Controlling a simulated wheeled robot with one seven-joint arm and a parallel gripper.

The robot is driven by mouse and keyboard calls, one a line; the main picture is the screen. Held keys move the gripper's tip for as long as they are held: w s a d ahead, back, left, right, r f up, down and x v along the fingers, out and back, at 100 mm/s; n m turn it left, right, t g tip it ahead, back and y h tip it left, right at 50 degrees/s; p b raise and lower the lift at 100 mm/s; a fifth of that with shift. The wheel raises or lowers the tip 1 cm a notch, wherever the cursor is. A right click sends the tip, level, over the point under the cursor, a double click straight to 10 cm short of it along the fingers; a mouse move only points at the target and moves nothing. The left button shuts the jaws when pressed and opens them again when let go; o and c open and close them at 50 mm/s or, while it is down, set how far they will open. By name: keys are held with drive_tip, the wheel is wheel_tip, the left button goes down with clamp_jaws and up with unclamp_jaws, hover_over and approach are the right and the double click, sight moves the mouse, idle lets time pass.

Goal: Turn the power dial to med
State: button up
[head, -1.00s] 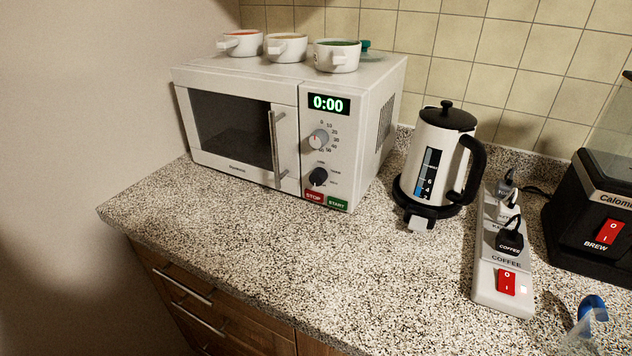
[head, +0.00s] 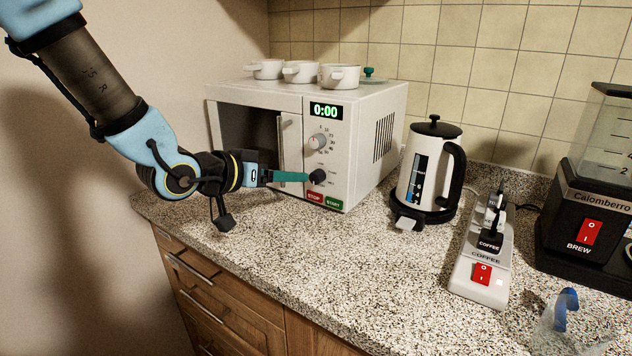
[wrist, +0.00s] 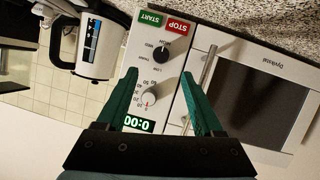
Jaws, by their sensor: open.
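The power dial (head: 318,176) is a small black knob low on the microwave's (head: 362,145) front panel, above the red STOP and green START buttons. In the upside-down wrist view the dial (wrist: 161,55) lies just beyond and between my fingertips. My gripper (head: 307,177) has green fingers and is open, reaching in from the left to the dial. In the wrist view the fingers (wrist: 159,73) are spread with nothing between their tips. I cannot tell whether they touch the panel. The dial's pointer setting is too small to read.
A grey timer dial (head: 318,142) sits above the power dial, under a display reading 0:00. The microwave door handle (head: 283,148) is close by. Several cups stand on top. A kettle (head: 430,172), power strip (head: 466,285) and coffee machine (head: 590,215) are right. The front counter is mostly clear.

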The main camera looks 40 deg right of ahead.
sight(313, 177)
drive_tip(key=p+x, duration=0.1)
drive_tip(key=x, duration=0.7)
drive_tip(key=shift+w+d+f, duration=0.1)
drive_tip(key=shift+w+d, duration=0.05)
drive_tip(key=shift+d, duration=0.15)
drive_tip(key=shift+c, duration=0.3)
clamp_jaws()
